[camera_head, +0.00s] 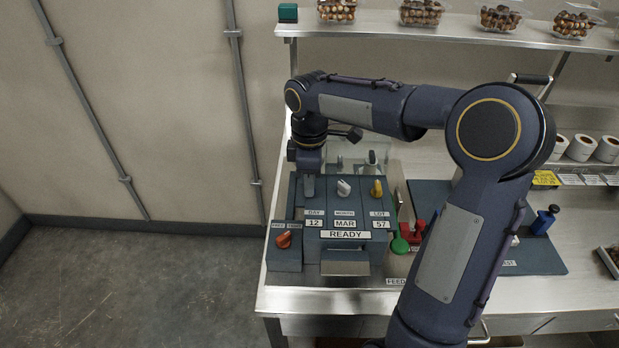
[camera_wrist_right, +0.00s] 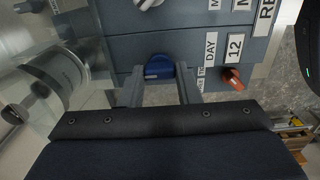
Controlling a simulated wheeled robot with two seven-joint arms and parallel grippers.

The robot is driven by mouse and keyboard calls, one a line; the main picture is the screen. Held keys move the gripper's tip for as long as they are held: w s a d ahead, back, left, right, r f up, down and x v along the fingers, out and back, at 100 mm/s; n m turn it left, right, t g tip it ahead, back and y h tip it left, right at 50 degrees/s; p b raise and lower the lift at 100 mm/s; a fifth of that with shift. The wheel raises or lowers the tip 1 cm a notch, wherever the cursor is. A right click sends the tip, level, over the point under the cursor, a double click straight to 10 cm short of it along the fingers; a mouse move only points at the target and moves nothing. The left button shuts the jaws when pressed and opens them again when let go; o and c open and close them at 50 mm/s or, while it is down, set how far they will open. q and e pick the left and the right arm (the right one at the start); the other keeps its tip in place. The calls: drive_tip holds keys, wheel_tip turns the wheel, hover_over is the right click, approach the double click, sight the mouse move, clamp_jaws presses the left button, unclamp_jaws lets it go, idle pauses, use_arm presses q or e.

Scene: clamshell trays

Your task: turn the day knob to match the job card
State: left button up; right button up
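The coding machine (camera_head: 345,256) stands on the steel bench, its display reading DAY 12, MONTH MAR, LOT 57 and READY. The blue day knob (camera_wrist_right: 158,67) shows in the right wrist view, near the DAY label. My right gripper (camera_wrist_right: 160,74) has one finger on each side of this knob, apart, with a small gap visible beside it. In the head view my right gripper (camera_head: 308,180) points down at the machine's left end and mostly hides the day knob. A yellow card (camera_head: 545,178) stands at the right; its text is too small to read. My left gripper is not in view.
The white month knob (camera_head: 343,187) and yellow lot knob (camera_head: 376,188) stand to the right. An orange knob (camera_head: 284,239) sits at the front left. A green button (camera_head: 400,245) is at the machine's right. Clamshell trays (camera_head: 421,12) line the shelf above.

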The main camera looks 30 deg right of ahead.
drive_tip(key=c, duration=0.3)
drive_tip(key=shift+c, duration=0.2)
drive_tip(key=m, duration=0.3)
drive_tip(key=shift+m+p, duration=0.3)
drive_tip(key=shift+m, duration=2.2)
drive_tip(key=o, duration=1)
